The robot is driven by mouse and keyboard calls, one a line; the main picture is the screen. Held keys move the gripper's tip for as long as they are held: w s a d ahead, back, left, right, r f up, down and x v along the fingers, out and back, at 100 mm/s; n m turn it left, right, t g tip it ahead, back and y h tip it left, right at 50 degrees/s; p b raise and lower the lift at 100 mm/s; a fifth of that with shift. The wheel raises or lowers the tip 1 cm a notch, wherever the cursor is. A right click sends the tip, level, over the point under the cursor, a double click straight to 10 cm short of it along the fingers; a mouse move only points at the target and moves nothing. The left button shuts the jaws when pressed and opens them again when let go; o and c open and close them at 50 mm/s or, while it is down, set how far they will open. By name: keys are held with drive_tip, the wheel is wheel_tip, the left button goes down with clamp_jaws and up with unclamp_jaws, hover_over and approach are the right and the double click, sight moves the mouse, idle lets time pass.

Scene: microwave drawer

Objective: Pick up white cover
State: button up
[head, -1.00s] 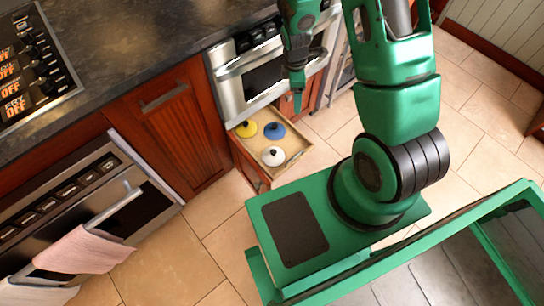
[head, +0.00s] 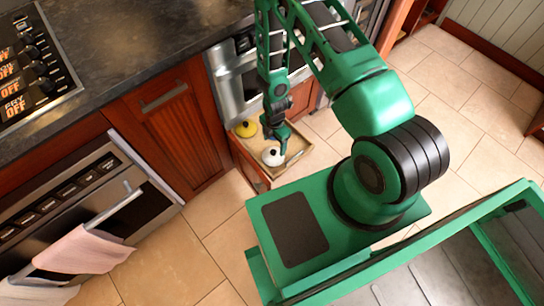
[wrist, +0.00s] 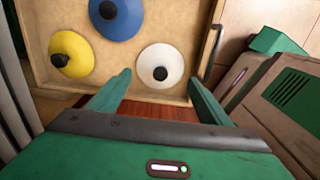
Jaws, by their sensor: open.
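The white cover (wrist: 160,62) is a round lid with a black knob, lying in the open drawer. In the wrist view it sits ahead of my gripper (wrist: 158,92), between the lines of the two open fingers. In the head view the white cover (head: 272,157) is partly hidden by my gripper (head: 283,148), which is above the drawer. The fingers are open and nothing is between them. I cannot tell from the frames whether a fingertip touches the cover.
The wooden drawer (wrist: 195,15) also holds a yellow cover (wrist: 72,54) and a blue cover (wrist: 117,18), left of and beyond the white one. A microwave (head: 228,85) is above the drawer, under the dark counter (head: 150,40). Tiled floor (head: 185,250) is free in front.

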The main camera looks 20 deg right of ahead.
sight(274, 152)
drive_tip(key=shift+s+a+f, duration=0.1)
drive_tip(key=shift+a+f, duration=0.05)
drive_tip(key=shift+f, duration=1.55)
drive_tip(key=shift+s+a+f, duration=0.1)
drive_tip(key=shift+f, duration=1.6)
drive_tip(key=shift+c, duration=0.2)
drive_tip(key=c, duration=1.2)
